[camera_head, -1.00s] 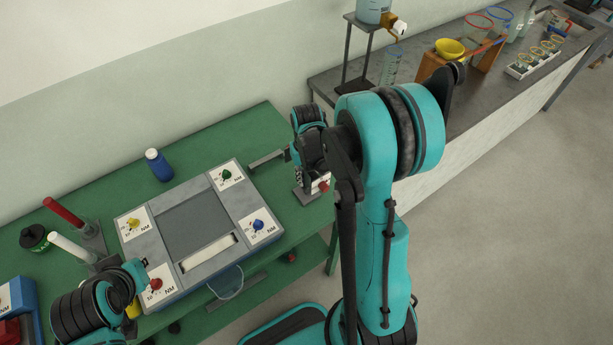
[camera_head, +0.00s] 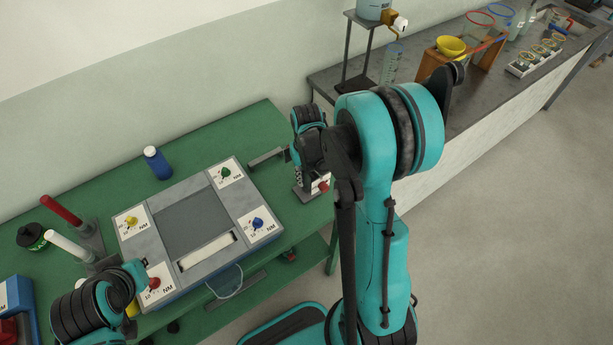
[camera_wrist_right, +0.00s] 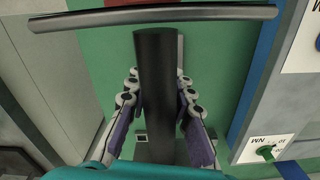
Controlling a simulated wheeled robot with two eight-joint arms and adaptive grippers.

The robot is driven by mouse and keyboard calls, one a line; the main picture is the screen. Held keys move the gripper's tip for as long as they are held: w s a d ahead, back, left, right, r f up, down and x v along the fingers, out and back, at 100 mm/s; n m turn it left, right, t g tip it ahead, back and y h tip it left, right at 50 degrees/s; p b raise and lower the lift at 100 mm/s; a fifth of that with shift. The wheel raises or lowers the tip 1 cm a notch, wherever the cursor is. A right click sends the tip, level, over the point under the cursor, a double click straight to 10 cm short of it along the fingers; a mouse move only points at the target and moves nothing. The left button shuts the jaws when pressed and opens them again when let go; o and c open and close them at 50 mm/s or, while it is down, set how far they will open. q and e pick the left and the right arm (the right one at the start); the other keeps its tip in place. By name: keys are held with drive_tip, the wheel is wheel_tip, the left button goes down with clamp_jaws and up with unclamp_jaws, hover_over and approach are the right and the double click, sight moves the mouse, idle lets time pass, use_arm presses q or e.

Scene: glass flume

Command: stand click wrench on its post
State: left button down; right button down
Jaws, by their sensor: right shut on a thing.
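My right gripper (camera_head: 318,183) is low over the right end of the green bench, partly hidden by my own arm. In the right wrist view, its fingers (camera_wrist_right: 157,100) are shut on a thick dark upright cylinder (camera_wrist_right: 155,65), which looks like the click wrench. A long dark bar (camera_wrist_right: 150,16) crosses the top of that view; whether it joins the cylinder is unclear. A grey base plate (camera_head: 307,194) lies under the right gripper. I cannot tell whether the wrench touches it. My left gripper (camera_head: 137,279) is by the red knob at lower left; its fingers are unclear.
A grey panel box (camera_head: 195,215) with coloured knobs fills the middle of the green bench (camera_head: 238,130). A red handle (camera_head: 60,209) and a white handle (camera_head: 68,245) stand at left. A blue bottle (camera_head: 157,164) stands behind. A grey bar (camera_head: 267,157) lies near my right gripper.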

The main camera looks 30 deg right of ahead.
drive_tip(key=shift+f+b, duration=0.35)
drive_tip(key=shift+f, duration=0.1)
drive_tip(key=c, duration=1.3)
unclamp_jaws()
drive_tip(key=shift+o, duration=0.2)
drive_tip(key=shift+r, duration=0.15)
wheel_tip(320, 180, up, 12)
drive_tip(key=shift+f, duration=0.1)
drive_tip(key=shift+a, duration=0.1)
